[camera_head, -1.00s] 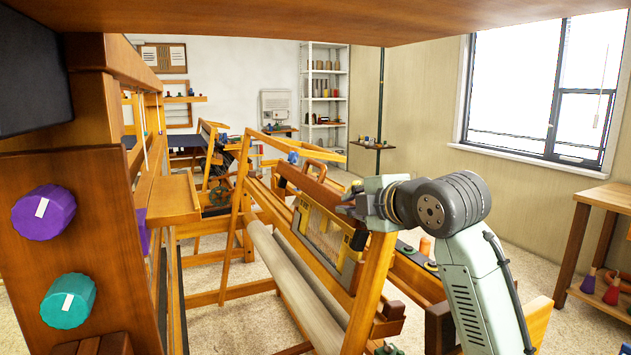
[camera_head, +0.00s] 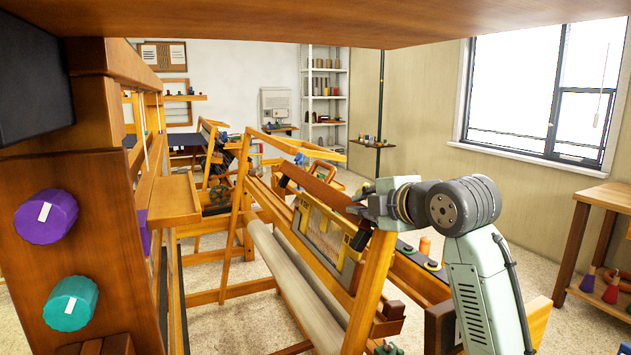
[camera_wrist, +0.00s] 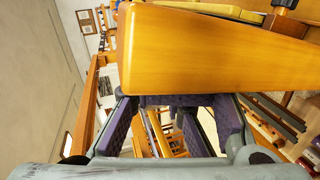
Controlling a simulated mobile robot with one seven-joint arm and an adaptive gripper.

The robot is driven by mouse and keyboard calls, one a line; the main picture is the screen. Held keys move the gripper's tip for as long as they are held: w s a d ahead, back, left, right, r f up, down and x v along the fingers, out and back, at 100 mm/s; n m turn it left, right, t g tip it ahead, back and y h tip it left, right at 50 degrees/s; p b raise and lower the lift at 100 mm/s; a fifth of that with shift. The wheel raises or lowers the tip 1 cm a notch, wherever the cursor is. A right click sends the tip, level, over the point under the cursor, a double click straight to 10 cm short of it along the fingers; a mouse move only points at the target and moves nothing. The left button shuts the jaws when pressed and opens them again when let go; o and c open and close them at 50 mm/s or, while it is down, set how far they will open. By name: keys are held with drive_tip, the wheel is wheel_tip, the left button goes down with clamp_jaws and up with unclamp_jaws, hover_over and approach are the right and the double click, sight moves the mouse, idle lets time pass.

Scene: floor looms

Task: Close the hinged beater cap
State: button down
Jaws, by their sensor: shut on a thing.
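The beater (camera_head: 318,232) stands tilted in the loom in the head view, with pale warp-like strands in its frame. My gripper (camera_head: 357,210) is at the near right end of this bar. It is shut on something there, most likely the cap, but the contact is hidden. In the wrist view, a large orange wooden piece (camera_wrist: 205,50) covers the fingertips. The purple-padded fingers (camera_wrist: 172,112) show below it.
A wooden loom upright (camera_head: 372,275) stands right under my gripper. A cloth roller (camera_head: 285,280) lies left of it. A wooden side beam (camera_head: 420,275) with small spools runs to the right. A large wooden frame with purple and teal knobs (camera_head: 70,302) fills the left.

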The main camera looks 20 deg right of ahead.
drive_tip(key=shift+a+r, duration=0.3)
drive_tip(key=shift+a, duration=0.3)
drive_tip(key=s+b, duration=0.1)
drive_tip(key=s, duration=0.6)
drive_tip(key=v, duration=1.2)
